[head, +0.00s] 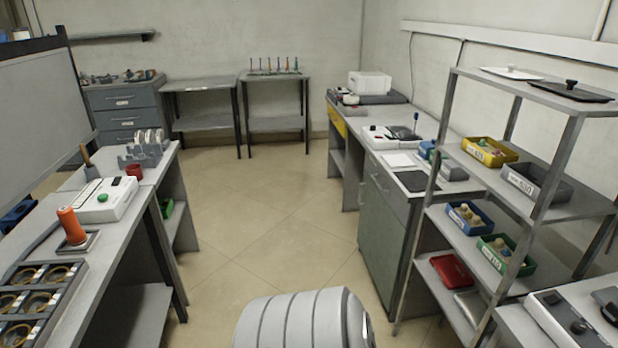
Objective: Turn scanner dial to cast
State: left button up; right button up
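I cannot tell for sure which device is the scanner. A pale device with a dark panel and a black knob (578,326) stands at the bottom right corner, partly cut off by the picture edge. A white box with a green button (103,199) sits on the left bench. The dial's markings are too small to read. Neither of my grippers shows in the head view.
A shelf rack (480,190) with coloured bins stands at right. A green cabinet (381,215) stands under the right bench.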

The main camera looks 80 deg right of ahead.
aim_at(577, 326)
jog(key=z, duration=4.5)
jog(key=l+u, duration=0.15)
jog(key=l, duration=0.15)
